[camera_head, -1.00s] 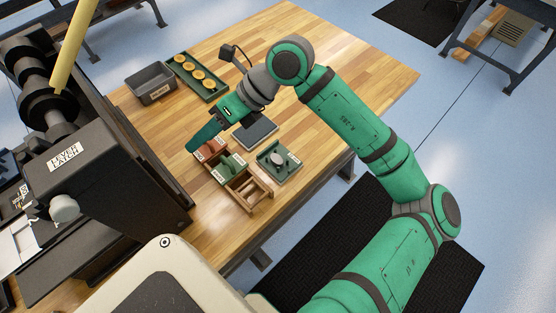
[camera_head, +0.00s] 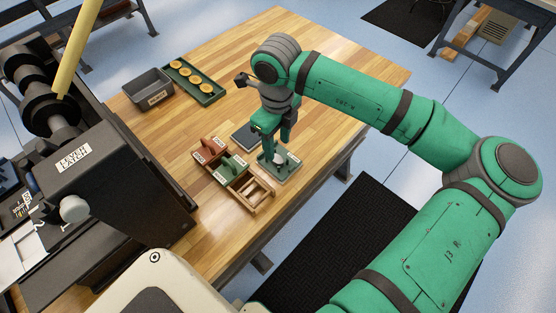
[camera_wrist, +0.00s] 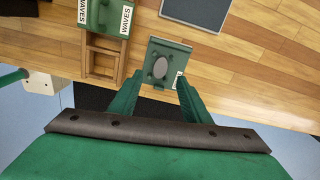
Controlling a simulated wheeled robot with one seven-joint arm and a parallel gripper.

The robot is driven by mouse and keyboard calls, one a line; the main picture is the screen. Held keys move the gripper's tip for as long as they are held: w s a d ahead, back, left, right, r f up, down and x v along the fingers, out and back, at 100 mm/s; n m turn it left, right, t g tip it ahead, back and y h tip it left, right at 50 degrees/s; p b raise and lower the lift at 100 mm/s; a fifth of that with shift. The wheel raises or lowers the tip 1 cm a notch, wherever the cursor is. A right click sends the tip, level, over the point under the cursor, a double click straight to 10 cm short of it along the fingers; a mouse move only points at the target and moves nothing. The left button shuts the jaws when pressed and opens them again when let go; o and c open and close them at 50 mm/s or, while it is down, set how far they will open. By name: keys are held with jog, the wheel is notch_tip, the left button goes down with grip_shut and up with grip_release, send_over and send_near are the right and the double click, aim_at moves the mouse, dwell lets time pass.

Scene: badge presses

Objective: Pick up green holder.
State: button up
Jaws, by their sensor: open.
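The green holder (camera_head: 230,166) is a green block with white labels, seated in the middle of a wooden rack (camera_head: 262,204). In the wrist view the green holder (camera_wrist: 104,18) shows at the top left, its labels reading "WAVES". A red holder (camera_head: 209,149) sits beside it in the rack; the rack's near slot is empty. My gripper (camera_head: 276,150) points down, right of the rack, over a small green plate (camera_head: 268,177) with a grey round piece on it. In the wrist view my gripper (camera_wrist: 157,90) has its fingers apart with nothing between them, away from the green holder.
A dark flat pad (camera_head: 245,136) lies behind the rack. A grey bin (camera_head: 148,88) and a green tray (camera_head: 207,97) of several gold discs stand at the back. A large black press (camera_head: 100,180) borders the left. The table's right side is clear.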

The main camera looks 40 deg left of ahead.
aim_at(277, 158)
jog(key=shift+a+f, duration=0.1)
jog(key=shift+f, duration=3)
grip_shut()
